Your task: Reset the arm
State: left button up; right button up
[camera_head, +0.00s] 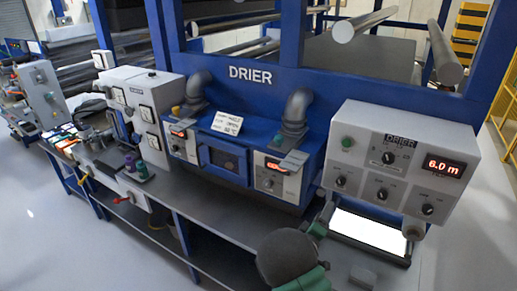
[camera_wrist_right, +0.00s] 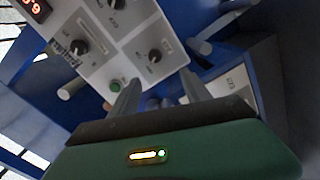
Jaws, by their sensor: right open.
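My right arm comes in from the bottom middle of the head view, with a dark rounded link and green parts. My right gripper (camera_head: 325,213) shows small there, just left of the white light panel below the right control box. In the right wrist view my right gripper (camera_wrist_right: 160,82) has its two grey fingers apart, with nothing held between them. Its fingers point toward the white control box (camera_wrist_right: 125,40) with black knobs and a green button. My left gripper is not in view.
The grey DRIER control box (camera_head: 400,160) with a red display of 6.0 m stands close on the right. A blue DRIER machine (camera_head: 250,110) with two grey pipes fills the middle. A workbench (camera_head: 205,208) runs along the front, with tools toward the left. Open floor lies at lower left.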

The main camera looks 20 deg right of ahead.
jog(key=s+a+f+m+g+y+b, duration=0.2)
jog(key=s+a+f+y+b, duration=0.25)
jog(key=a, duration=0.45)
jog(key=s+a+f+m+g+y+b, duration=0.1)
jog(key=s+a+f+g+y, duration=0.15)
jog(key=a+f+y, duration=0.55)
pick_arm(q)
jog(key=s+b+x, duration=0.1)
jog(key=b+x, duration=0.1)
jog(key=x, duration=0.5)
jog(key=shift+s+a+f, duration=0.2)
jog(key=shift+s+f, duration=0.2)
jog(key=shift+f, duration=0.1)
pick_arm(e)
jog(key=s+a+g, duration=0.2)
jog(key=s, duration=0.7)
jog(key=s+a+m+g, duration=0.1)
jog(key=s+a+g, duration=0.1)
jog(key=s, duration=0.7)
jog(key=shift+s+a+r+y, duration=0.25)
jog(key=shift+a+y, duration=0.2)
jog(key=shift+a, duration=0.2)
